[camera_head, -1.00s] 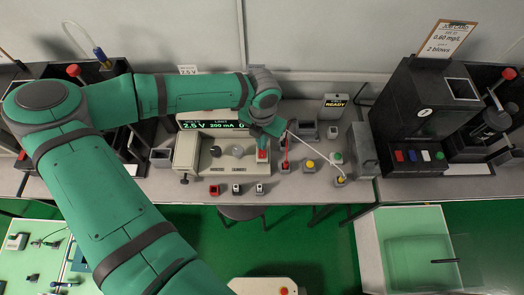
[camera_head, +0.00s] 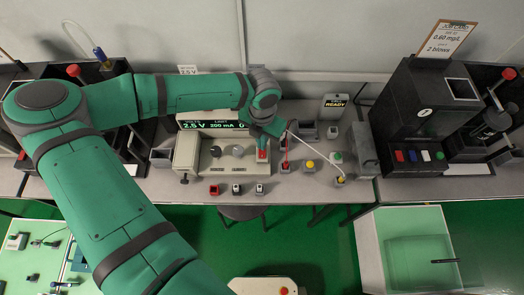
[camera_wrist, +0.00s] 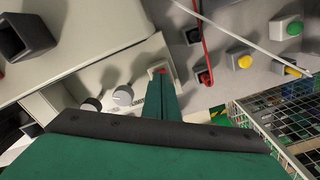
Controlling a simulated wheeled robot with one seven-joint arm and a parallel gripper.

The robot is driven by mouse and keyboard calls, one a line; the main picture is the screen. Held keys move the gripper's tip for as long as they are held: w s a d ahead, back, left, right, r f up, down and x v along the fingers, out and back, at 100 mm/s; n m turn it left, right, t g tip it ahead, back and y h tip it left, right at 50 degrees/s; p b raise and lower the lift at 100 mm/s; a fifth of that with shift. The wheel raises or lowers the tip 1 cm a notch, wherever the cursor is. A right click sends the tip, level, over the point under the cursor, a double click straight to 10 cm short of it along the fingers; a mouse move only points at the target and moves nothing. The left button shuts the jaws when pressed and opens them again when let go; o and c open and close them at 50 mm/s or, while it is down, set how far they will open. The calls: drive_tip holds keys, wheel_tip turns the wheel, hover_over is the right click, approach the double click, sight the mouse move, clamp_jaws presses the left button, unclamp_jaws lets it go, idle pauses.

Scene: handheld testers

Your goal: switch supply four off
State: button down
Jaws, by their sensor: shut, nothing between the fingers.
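A cream bench supply (camera_head: 222,172) stands on the grey bench under a lit display (camera_head: 217,125) reading 2.5 V and 200 mA. It has two round knobs and a red switch (camera_head: 262,155) at its right end. No number four is readable on it. My gripper (camera_head: 265,139) is shut and empty, pointing down at the red switch. In the wrist view, the closed fingers (camera_wrist: 162,88) reach the switch (camera_wrist: 160,71) and hide most of it. Contact and the switch's position cannot be told. The grey knob (camera_wrist: 122,95) is just left of the fingers.
Right of the supply are a red lead (camera_head: 285,150), a white cable (camera_head: 305,143), a yellow button (camera_head: 310,165) and a green button (camera_head: 336,157). Small sockets (camera_head: 236,189) line the front. A black tester (camera_head: 425,115) stands farther right. A wire basket (camera_wrist: 285,120) shows in the wrist view.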

drive_tip(key=shift+f, duration=0.75)
idle(0.6)
wheel_tip(320, 180, up, 7)
idle(1.0)
idle(0.4)
